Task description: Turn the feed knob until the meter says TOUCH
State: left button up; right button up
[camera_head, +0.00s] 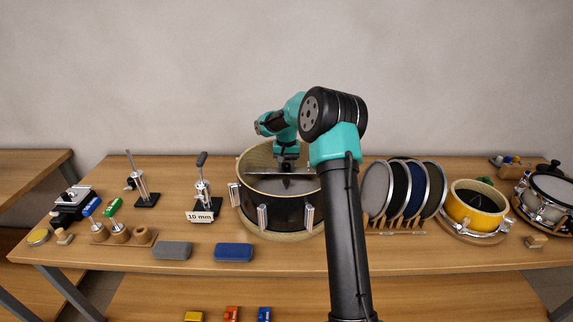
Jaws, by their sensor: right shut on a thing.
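A large dark drum (272,213) with a pale wooden rim and silver lugs stands open at the middle of the table. A grey crossbar (262,175) spans its inside, with a dark pointed part (286,183) below its middle. My right gripper (287,164) comes down over the middle of the crossbar. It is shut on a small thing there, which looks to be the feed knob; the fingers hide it. I cannot make out a meter or the word TOUCH. My left gripper is out of view.
Left of the drum stand a clamp stand (202,195) with a "10 mm" label, another stand (146,198) and blue and grey blocks. Round mesh pads (377,188) in a rack and a yellow drum (470,209) stand to the right. My right arm covers part of the table.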

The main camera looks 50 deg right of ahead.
aim_at(286, 165)
jog(key=shift+m, duration=1.7)
jog(key=o, duration=0.9)
notch_tip(286, 165, up, 17)
jog(key=shift+r, duration=0.2)
jog(key=shift+a, duration=0.1)
